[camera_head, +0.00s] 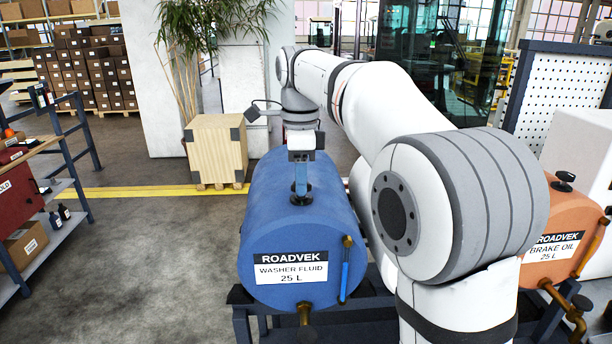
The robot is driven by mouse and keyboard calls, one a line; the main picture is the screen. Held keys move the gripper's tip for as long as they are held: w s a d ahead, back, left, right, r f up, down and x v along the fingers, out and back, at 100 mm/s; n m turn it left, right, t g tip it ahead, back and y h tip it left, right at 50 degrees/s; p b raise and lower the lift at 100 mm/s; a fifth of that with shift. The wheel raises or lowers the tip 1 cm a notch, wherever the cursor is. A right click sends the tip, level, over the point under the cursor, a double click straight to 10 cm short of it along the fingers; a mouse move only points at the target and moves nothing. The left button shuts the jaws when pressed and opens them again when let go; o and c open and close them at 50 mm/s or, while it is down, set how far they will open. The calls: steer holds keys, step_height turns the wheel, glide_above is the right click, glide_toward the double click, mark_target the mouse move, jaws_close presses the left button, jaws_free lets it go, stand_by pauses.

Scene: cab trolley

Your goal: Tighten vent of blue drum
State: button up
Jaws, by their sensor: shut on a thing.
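The blue drum (300,225) lies on its side on a dark stand in the middle of the view, labelled "ROADVEK WASHER FLUID 25 L". Its vent (301,199) is a small dark cap on top of the drum, mostly covered by my fingers. My gripper (301,190) points straight down over the drum's top and is shut on the vent. My white arm reaches in from the right and hides part of the drum's right side.
An orange drum (556,228) labelled "BRAKE OIL 25 L", with a dark vent cap, stands at the right behind my arm. A wooden crate (215,150) sits on the floor behind left. A shelf trolley (62,240) is at the far left. Floor between is clear.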

steer(key=shift+r, duration=0.15)
steer(key=o, duration=1)
steer(key=shift+r, duration=3.8)
